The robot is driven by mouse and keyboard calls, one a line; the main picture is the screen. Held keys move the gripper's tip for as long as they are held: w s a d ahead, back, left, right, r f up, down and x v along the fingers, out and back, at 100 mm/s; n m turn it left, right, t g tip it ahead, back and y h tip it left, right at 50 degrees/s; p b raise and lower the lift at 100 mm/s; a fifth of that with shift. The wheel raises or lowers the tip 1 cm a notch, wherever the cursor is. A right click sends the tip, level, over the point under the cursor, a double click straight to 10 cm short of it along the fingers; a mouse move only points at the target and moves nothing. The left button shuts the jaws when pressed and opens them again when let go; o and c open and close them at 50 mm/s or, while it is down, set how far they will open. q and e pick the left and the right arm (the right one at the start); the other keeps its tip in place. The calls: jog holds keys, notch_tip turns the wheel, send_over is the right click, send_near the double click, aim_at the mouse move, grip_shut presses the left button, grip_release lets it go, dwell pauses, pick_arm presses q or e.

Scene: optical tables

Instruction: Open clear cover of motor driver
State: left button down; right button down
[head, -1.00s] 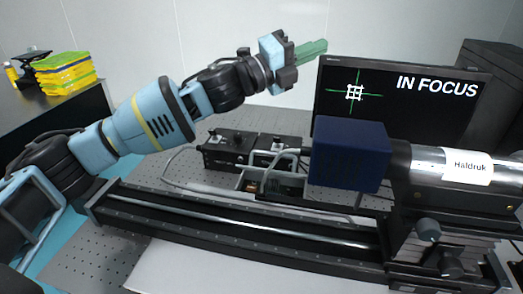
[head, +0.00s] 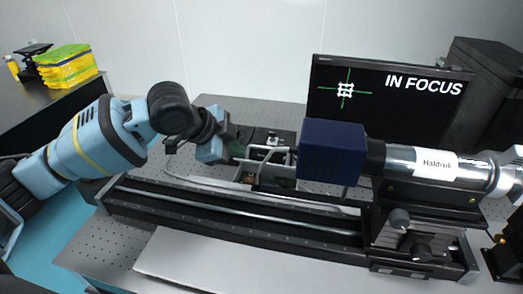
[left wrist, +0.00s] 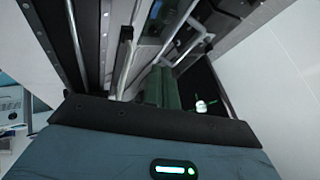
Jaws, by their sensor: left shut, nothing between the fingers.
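The motor driver appears to be the small grey-edged unit (head: 268,183) behind the long black rail, left of the dark blue box. Its clear cover is hard to make out; pale edges show above the unit, and I cannot tell its angle. My right gripper is not in view.
The dark blue box (head: 331,151) and a silver cylinder labelled Haldruk (head: 434,163) stand to the right. A monitor (head: 390,100) reading IN FOCUS stands behind. The long black rail (head: 240,219) lies in front. Yellow stacked trays (head: 66,66) sit far left.

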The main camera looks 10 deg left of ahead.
pick_arm(q)
jog(key=x, duration=1)
jog(key=shift+f+b, duration=0.1)
jog(key=shift+b, duration=0.25)
jog(key=shift+w+r, duration=0.25)
jog(key=shift+w, duration=0.75)
jog(key=shift+w+r, duration=0.2)
jog(key=shift+w, duration=0.75)
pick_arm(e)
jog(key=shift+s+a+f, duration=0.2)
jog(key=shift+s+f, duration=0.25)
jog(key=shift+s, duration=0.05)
pick_arm(q)
jog(key=shift+a, duration=0.1)
